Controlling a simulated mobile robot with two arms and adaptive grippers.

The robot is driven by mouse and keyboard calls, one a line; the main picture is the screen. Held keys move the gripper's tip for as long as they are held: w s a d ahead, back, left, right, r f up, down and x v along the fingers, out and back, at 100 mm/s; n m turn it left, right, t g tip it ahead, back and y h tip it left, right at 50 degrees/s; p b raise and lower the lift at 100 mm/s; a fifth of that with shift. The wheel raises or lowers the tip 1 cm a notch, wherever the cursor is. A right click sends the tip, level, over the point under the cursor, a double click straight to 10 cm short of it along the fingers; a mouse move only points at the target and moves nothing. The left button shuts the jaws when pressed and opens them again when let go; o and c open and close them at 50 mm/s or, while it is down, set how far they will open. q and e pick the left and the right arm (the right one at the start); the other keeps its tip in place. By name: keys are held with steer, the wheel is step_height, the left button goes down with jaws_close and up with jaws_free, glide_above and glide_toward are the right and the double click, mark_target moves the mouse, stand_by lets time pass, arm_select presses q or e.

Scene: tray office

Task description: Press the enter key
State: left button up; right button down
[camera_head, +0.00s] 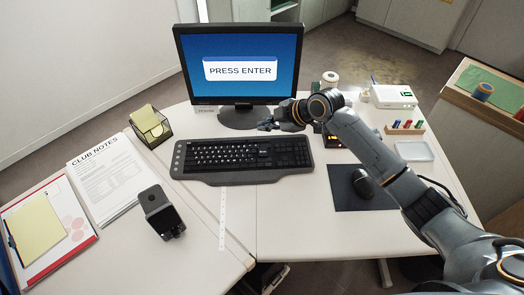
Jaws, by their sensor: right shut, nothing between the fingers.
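The black keyboard (232,179) lies on the white desk in front of the monitor (184,70), whose blue screen reads "PRESS ENTER". The enter key is too small to single out; the right part of the keyboard has dark keys without readable labels. My right gripper (268,125) is shut and empty. Its fingers point left, between the monitor's base and the keyboard's back edge in the picture. Its height above the desk is hard to tell. I see no contact with the keys. My left gripper is not in view.
A mouse (362,183) on a dark pad (345,196) lies right of the keyboard. A dark grey device (160,212), a white ruler (222,220), papers (102,172) and a note holder (151,139) are at left. A marker rack (405,131) stands at right.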

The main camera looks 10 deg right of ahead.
mark_target(265, 153)
steer(key=shift+f, duration=0.15)
step_height(265, 153, down, 8)
steer(key=b, duration=0.7)
steer(key=shift+f, duration=0.25)
stand_by(0.9)
steer(key=shift+f+b, duration=0.3)
steer(key=shift+f, duration=0.1)
steer(key=shift+f, duration=0.1)
